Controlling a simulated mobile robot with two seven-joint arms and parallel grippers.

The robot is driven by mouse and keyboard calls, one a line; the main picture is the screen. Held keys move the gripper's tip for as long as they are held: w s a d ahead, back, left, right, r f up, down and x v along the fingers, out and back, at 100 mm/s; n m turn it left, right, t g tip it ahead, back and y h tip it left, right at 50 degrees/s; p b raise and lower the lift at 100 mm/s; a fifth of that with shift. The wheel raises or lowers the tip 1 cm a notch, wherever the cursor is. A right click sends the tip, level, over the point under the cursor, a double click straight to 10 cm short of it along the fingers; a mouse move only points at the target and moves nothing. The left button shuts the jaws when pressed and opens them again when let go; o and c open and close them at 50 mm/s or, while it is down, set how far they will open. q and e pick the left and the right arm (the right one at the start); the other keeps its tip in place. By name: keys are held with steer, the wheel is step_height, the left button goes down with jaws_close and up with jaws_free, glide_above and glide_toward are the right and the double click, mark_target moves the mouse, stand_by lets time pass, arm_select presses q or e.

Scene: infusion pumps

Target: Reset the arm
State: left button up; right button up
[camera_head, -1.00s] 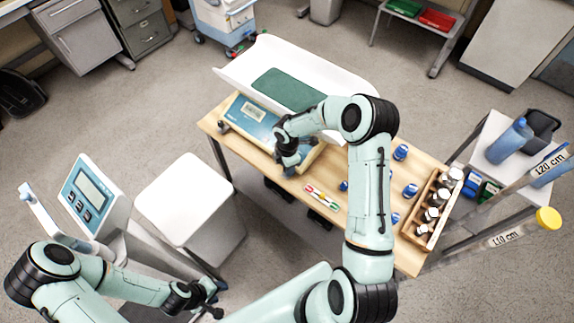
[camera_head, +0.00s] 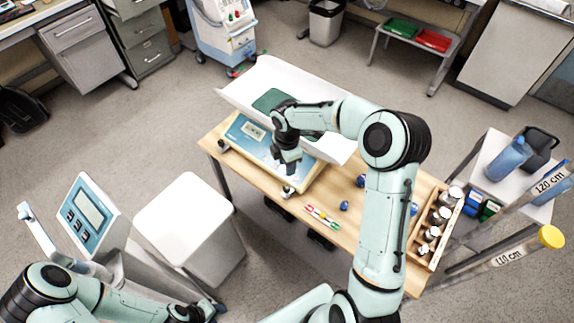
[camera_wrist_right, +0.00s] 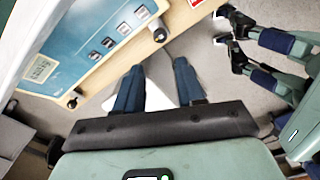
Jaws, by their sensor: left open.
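My right arm reaches over the wooden table, and its gripper (camera_head: 288,167) hangs above the front edge of the blue and white scale. In the right wrist view its two blue-padded fingers (camera_wrist_right: 158,84) stand apart with nothing between them. My left gripper (camera_head: 214,310) is low at the bottom of the head view, beside the white bin-like box. It also shows in the right wrist view (camera_wrist_right: 230,42), with its fingers apart and empty. The scale (camera_head: 258,138) has a white tray (camera_head: 322,97) with a green pad on top, partly hidden by my right arm.
A wooden rack (camera_head: 415,240) of jars stands at the table's right end. Blue-capped items and a coloured strip (camera_head: 322,216) lie near the front. A white box (camera_head: 185,215) and a display unit (camera_head: 88,212) stand at left. Height poles rise at right.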

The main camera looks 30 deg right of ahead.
stand_by(0.3)
steer(key=s+a+f+m+y, duration=0.2)
steer(key=s+a+f+m, duration=0.35)
steer(key=f, duration=0.35)
steer(key=s+a+f+m+y, duration=0.2)
steer(key=s+a+f+m, duration=0.4)
steer(key=f, duration=0.3)
steer(key=s+a+f+m, duration=0.1)
steer(key=s+f+m, duration=0.2)
steer(key=s+m, duration=0.2)
steer(key=s+a+f+m, duration=0.1)
steer(key=s+f+m, duration=0.2)
steer(key=s+m, duration=0.2)
steer(key=s, duration=0.2)
steer(key=shift+s+a, duration=0.3)
steer(key=shift+s, duration=0.05)
stand_by(1.7)
